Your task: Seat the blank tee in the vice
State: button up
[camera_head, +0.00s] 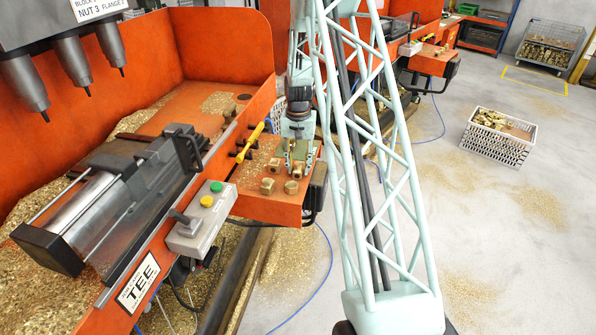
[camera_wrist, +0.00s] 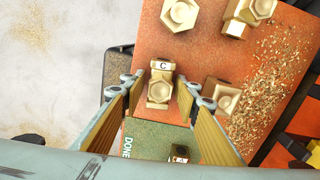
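My gripper (camera_head: 299,160) is over the orange side shelf in the head view. In the wrist view its two tan-padded fingers (camera_wrist: 164,90) are apart, with a brass tee marked C (camera_wrist: 159,88) in the gap between their tips. I cannot tell whether the pads touch it. Other brass blanks (camera_head: 267,186) lie on the shelf, some also in the wrist view (camera_wrist: 180,13). A brass piece with a dark label (camera_wrist: 179,154) lies on the green DONE mat (camera_wrist: 150,137), partly cut off by my gripper. The vice (camera_head: 128,187) stands at left in the head view; no tee shows in it.
Drill spindles (camera_head: 75,60) hang at upper left. A control box (camera_head: 200,217) with green and yellow buttons and a yellow-handled tool (camera_head: 250,140) lie between vice and shelf. Brass chips (camera_wrist: 268,85) lie on the shelf. A white crate (camera_head: 500,138) stands on the floor at right.

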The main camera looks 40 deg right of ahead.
aim_at(298, 163)
jog(key=c, duration=0.8)
jog(key=shift+r, duration=0.15)
jog(key=shift+r+p, duration=1.45)
jog(key=shift+r, duration=1.95)
